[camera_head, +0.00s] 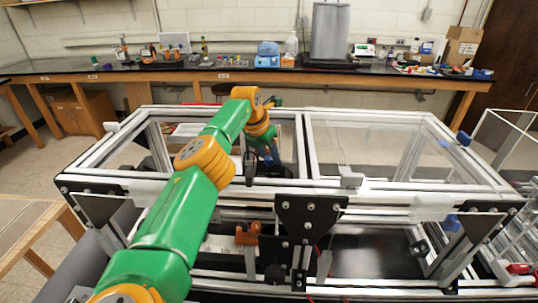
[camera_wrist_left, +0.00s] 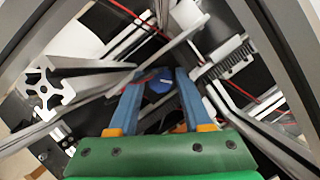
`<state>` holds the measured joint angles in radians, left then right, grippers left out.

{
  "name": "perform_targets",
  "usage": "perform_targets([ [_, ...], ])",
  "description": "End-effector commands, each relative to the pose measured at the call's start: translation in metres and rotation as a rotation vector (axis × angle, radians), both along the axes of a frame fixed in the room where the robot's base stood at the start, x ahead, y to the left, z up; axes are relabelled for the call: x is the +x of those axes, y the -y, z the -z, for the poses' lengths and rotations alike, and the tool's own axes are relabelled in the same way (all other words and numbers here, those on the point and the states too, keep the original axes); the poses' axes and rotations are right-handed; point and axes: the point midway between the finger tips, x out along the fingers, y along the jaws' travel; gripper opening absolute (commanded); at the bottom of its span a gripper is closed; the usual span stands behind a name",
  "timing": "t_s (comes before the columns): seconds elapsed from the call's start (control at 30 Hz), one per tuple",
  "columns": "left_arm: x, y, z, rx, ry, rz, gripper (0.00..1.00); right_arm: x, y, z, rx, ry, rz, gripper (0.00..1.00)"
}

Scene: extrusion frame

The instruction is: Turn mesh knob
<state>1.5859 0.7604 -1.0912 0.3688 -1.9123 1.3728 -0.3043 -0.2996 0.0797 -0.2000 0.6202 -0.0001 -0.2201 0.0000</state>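My left arm reaches from the lower left into the left bay of the extrusion frame (camera_head: 400,187). My left gripper (camera_head: 267,160) points down inside that bay, partly hidden by the arm and dark parts. In the left wrist view my left gripper (camera_wrist_left: 158,75) has its two blue fingers apart. A small round blue knob (camera_wrist_left: 158,84) shows between and beyond the fingertips, with no clear contact; I cannot tell how far below them it lies. Whether it is the mesh knob is not certain. A toothed rack (camera_wrist_left: 226,62) is right of the fingers. My right gripper is not in view.
Aluminium bars and a cut profile end (camera_wrist_left: 45,90) crowd around the fingers. Red wires (camera_wrist_left: 125,10) run nearby. An orange part (camera_head: 247,234) and a black joining plate (camera_head: 308,215) are on the frame's front. Blue parts (camera_head: 463,138) sit at its right end.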

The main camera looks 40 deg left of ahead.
Motion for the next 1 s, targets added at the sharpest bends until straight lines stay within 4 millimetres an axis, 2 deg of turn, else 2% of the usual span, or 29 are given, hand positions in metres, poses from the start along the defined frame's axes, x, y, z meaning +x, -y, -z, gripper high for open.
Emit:
perform_targets([
  [0.07,0.000,0.000,0.000,0.000,-0.001,0.000,0.69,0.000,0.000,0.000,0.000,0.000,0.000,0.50],
  [0.3,0.000,0.000,0.001,0.000,-0.002,0.000,0.69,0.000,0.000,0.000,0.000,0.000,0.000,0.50],
  [0.4,-0.002,0.000,-0.002,-0.001,0.002,0.002,0.69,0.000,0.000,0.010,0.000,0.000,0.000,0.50],
  [0.5,-0.011,0.001,-0.016,0.001,0.006,0.001,0.69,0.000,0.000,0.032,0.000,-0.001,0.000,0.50],
  [0.6,-0.019,0.002,-0.042,0.001,0.005,0.001,0.69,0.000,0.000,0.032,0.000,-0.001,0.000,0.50],
  [0.7,-0.025,0.003,-0.059,0.000,0.002,-0.001,0.69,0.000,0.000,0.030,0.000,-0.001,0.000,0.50],
  [1.0,-0.028,0.003,-0.066,-0.001,-0.001,-0.001,0.69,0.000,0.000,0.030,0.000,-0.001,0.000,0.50],
])
